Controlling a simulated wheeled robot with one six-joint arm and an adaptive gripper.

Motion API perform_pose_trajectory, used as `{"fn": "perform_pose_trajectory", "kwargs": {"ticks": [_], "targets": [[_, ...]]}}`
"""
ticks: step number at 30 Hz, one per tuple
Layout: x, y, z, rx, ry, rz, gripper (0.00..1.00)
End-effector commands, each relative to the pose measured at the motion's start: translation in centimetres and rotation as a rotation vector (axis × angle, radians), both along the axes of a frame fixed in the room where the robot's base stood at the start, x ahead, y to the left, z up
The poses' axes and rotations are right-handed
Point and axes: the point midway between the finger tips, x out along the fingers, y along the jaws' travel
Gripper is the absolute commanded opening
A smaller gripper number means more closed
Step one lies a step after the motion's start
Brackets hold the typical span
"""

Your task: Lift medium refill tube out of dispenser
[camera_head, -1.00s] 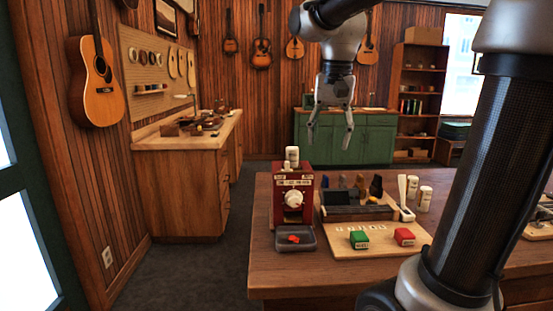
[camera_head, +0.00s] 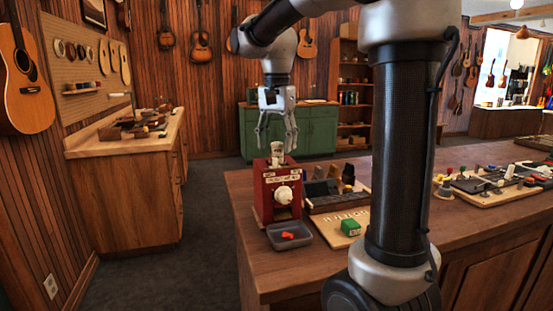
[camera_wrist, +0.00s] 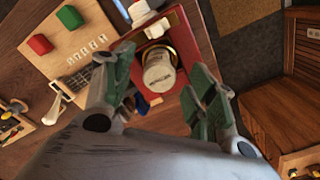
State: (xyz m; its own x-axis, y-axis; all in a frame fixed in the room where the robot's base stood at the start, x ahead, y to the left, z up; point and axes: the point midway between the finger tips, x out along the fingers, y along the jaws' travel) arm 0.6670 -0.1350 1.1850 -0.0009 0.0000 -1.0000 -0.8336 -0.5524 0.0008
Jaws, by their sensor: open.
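The dispenser (camera_head: 268,188) is a dark red box with a white knob, standing at the left end of the wooden bench. A white-capped refill tube (camera_head: 277,149) stands upright in its top. In the wrist view the tube's labelled round cap (camera_wrist: 159,76) lies between my fingers, over the red dispenser top (camera_wrist: 196,50); the small print is not readable. In the wrist view my gripper (camera_wrist: 160,85) has a finger on each side of the cap, with gaps showing.
A grey tray (camera_head: 289,236) with red pieces sits before the dispenser. A wooden board with a green block (camera_head: 351,227) and a dark organizer (camera_head: 325,197) are to its right. My arm hides part of the bench. Floor to the left is clear.

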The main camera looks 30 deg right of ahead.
Motion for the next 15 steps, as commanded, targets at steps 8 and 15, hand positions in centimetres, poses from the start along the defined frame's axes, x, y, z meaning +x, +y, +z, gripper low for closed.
{"fn": "perform_pose_trajectory", "kwargs": {"ticks": [8, 15], "targets": [[0.0, 0.0, -2.0, 0.0, -0.001, 0.0, 0.57], [0.0, 0.0, -2.0, 0.0, -0.001, 0.0, 0.37]]}}
